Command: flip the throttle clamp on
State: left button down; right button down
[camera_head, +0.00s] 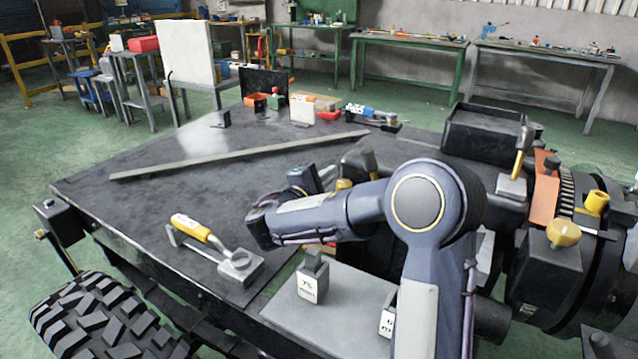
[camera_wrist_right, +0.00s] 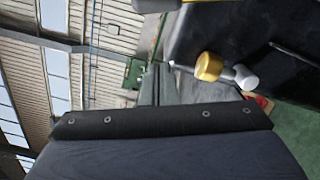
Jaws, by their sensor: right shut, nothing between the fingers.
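No part is clearly labelled as the throttle clamp. A yellow-handled clamp (camera_head: 200,232) with a grey ringed base lies on the dark deck, its handle low and slanting. A lever with a yellow grip (camera_head: 522,150) stands nearly upright on a grey block at the right. My right arm crosses the middle, bent back at the wrist; its gripper (camera_head: 325,177), partly hidden behind the forearm, is shut and empty, apart from both. The right wrist view shows a gold knob (camera_wrist_right: 209,66) on a pale cylinder beyond the gripper body. My left gripper is out of view.
A labelled grey weight (camera_head: 310,283) stands on a grey plate (camera_head: 335,315) in front of my forearm. A long bar (camera_head: 240,155) lies across the deck. A black open box (camera_head: 485,135) and a yellow knob (camera_head: 563,233) are at the right. The left deck is mostly clear.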

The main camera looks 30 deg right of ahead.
aim_at(373, 174)
jog(key=d, duration=0.1)
jog(key=s+d+r, duration=0.1)
jog(key=d, duration=0.3)
jog(key=shift+s+r, duration=0.25)
jog(key=shift+s, duration=0.05)
jog(key=s+d+r+m+b, duration=0.2)
jog(key=s+m+b, duration=0.5)
jog(key=b, duration=0.9)
jog(key=shift+s+d+m, duration=0.2)
jog(key=shift+d+m, duration=0.7)
jog(key=shift+m, duration=0.3)
jog(key=shift+r, duration=0.1)
